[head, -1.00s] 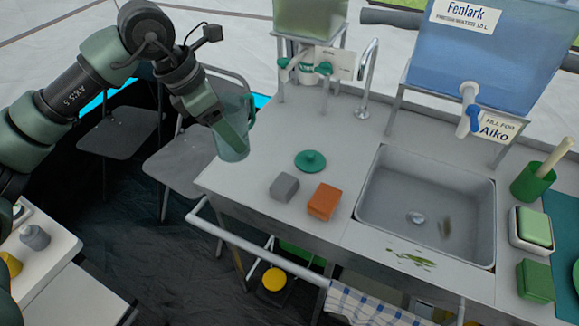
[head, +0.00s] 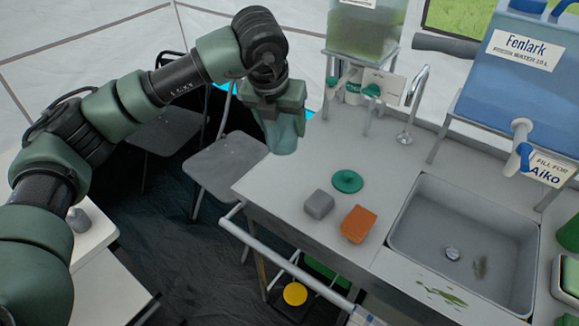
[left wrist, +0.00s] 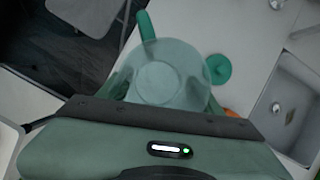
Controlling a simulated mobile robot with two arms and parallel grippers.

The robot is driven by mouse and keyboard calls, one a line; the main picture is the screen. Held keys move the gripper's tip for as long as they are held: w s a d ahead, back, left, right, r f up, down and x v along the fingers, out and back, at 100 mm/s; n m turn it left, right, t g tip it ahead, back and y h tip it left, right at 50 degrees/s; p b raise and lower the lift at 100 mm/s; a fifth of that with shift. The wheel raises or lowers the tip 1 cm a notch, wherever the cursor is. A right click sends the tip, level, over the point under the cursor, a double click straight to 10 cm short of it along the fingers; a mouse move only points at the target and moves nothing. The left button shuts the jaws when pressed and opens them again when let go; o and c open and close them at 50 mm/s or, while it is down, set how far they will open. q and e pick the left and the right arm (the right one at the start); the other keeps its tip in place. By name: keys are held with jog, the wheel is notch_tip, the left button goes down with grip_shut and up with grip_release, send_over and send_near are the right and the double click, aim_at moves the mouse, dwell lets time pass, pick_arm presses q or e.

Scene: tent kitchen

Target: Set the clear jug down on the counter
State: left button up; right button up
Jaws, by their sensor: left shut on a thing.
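The clear jug (head: 286,134) is a greenish see-through vessel, held at the left end of the counter (head: 270,180). My left gripper (head: 282,108) is shut on it from above and hides much of it. In the left wrist view the jug (left wrist: 165,75) shows from above, looking empty, with its green handle (left wrist: 146,26) pointing away from the gripper. I cannot tell whether its base touches the counter. My right gripper is not in view.
A green lid (head: 347,181), a grey block (head: 319,204) and an orange block (head: 358,224) lie on the counter. The sink (head: 465,240) and tap (head: 413,95) are to the right. A grey chair (head: 225,165) stands left of the counter. Bare counter lies around the lid.

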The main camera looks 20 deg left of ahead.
aim_at(278, 151)
pick_arm(q)
notch_tip(278, 151, down, 12)
jog(key=shift+f+p, duration=0.15)
jog(key=shift+p, duration=0.7)
jog(key=shift+f, duration=0.2)
jog(key=o, duration=1.7)
jog(key=shift+f, duration=0.1)
jog(key=b+v, duration=0.2)
jog(key=v, duration=1)
jog(key=shift+s, duration=0.1)
